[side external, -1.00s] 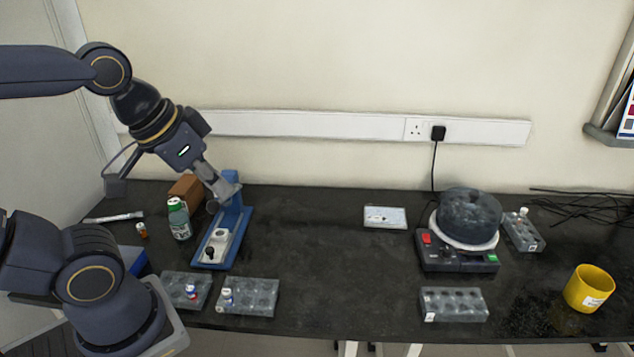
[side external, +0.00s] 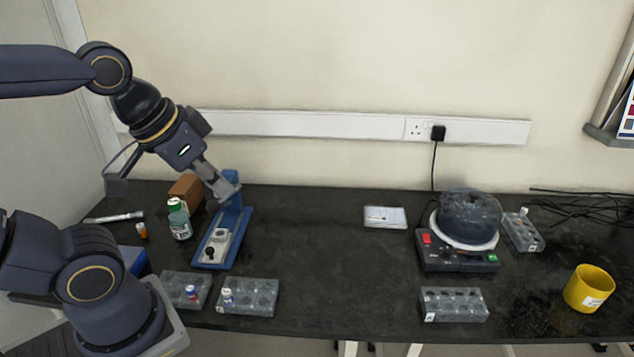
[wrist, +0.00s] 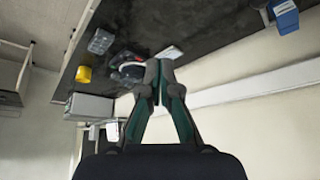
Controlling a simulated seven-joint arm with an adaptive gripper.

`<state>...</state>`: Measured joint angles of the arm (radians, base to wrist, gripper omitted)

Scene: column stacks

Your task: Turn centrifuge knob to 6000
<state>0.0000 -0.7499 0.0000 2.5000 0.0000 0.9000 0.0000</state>
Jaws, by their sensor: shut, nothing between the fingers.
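The centrifuge (side external: 470,222) stands on the right part of the black bench, with a dark round lid and a white ring. Its control base (side external: 457,262) faces the front edge, with a red switch at left and a green display at right. The knob on that base is too small to make out clearly. In the wrist view the centrifuge (wrist: 128,70) is small and far off, partly behind the fingers. My gripper (side external: 226,188) is at the left, above the blue stand and far from the centrifuge. In the wrist view its fingers (wrist: 158,72) are together and empty.
The blue stand (side external: 240,222) is just below my gripper. A green-capped bottle (side external: 180,222) is left of it. Grey racks (side external: 250,296) line the front edge, another (side external: 454,305) in front of the centrifuge. A yellow cup (side external: 590,290) is at right. The bench middle is clear.

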